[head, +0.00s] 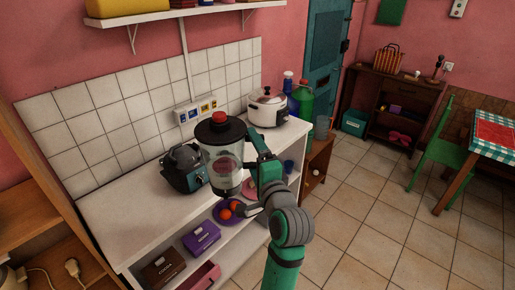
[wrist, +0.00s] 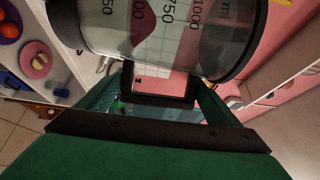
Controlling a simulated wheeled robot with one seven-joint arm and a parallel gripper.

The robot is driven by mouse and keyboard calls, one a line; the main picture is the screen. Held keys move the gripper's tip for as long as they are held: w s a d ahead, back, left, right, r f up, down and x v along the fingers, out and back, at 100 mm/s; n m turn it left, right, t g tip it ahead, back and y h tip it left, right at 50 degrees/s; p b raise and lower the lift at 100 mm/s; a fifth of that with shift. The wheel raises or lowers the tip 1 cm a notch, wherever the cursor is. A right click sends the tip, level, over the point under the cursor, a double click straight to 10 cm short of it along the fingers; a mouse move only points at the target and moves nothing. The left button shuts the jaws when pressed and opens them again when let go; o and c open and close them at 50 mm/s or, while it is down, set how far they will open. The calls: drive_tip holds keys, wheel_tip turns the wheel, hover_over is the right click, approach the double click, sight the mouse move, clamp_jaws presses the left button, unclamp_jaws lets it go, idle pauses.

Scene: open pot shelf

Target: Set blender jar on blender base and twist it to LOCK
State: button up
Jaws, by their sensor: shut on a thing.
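The blender jar (head: 223,170) is clear with a black lid and a red cap, and it looks upright. My gripper (head: 256,152) is shut on the jar's handle at its right side. In the wrist view the jar (wrist: 160,30) fills the top, with its volume marks showing, and my gripper (wrist: 160,85) is closed around the dark handle. The blender base (head: 185,168) is dark with a blue front panel and stands on the white counter, just left of the jar. The jar appears apart from the base. The jar's underside and the base's lock marks cannot be made out.
A white rice cooker (head: 267,107) and bottles (head: 303,100) stand at the counter's far end. The white counter (head: 125,213) is clear at the near left. The shelf below holds a purple plate with oranges (head: 233,207), a purple box (head: 201,238) and a brown box (head: 162,268).

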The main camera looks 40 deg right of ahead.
drive_tip(key=w+a+f+n+y, duration=0.1)
drive_tip(key=a+f+y, duration=0.1)
drive_tip(key=a+f, duration=1.1)
drive_tip(key=w+a+f+n+t+y, duration=0.1)
drive_tip(key=w+a+f+n+y, duration=0.1)
drive_tip(key=a+f, duration=1.2)
drive_tip(key=w+a+f+n+y, duration=0.2)
drive_tip(key=a+f+y, duration=0.1)
drive_tip(key=a+f, duration=1.1)
wheel_tip(320, 180, down, 6)
drive_tip(key=shift+a+r+t+y, duration=0.2)
drive_tip(key=shift+a+t+y, duration=0.05)
drive_tip(key=shift+t+y, duration=0.15)
drive_tip(key=shift+a, duration=0.15)
